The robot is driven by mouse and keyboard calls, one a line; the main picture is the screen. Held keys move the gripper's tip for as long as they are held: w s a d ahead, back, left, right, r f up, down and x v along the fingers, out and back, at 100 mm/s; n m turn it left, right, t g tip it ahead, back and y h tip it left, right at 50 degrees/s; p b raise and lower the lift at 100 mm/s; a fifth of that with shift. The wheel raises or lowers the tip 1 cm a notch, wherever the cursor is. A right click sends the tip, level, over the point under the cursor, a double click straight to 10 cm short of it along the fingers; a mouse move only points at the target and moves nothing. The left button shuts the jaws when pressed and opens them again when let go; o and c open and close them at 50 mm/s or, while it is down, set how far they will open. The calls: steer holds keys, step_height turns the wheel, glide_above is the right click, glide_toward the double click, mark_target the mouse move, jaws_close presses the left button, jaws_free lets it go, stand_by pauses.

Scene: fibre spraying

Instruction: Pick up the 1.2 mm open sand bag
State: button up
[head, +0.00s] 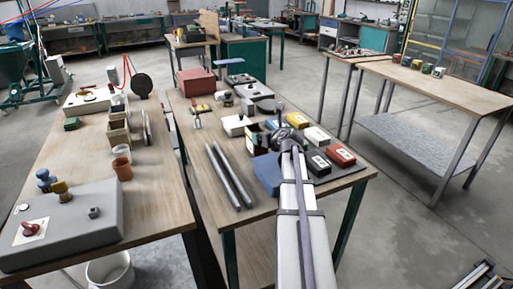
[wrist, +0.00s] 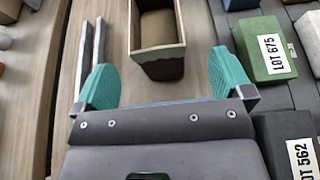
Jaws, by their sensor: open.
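In the wrist view, an open-topped, box-shaped bag (wrist: 158,62) with a pale rim and a sand-brown inside lies just ahead of my gripper (wrist: 165,80), between the lines of the two teal fingers. No size label can be read on it, so I cannot tell whether it is the 1.2 mm one. My gripper is open, with the fingers wide apart and nothing between them. In the head view, my arm covers most of the gripper, and an open box shape (head: 256,139) shows beside it.
A green block labelled LOT 675 (wrist: 265,48) and a black one labelled LOT 562 (wrist: 290,150) lie close on the right. Two long grey bars (head: 229,175) lie to the left.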

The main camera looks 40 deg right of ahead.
steer(key=b+x, duration=0.2)
steer(key=x, duration=0.5)
steer(key=shift+w+a+f, duration=0.2)
steer(key=shift+w+f, duration=0.05)
jaws_close()
stand_by(0.6)
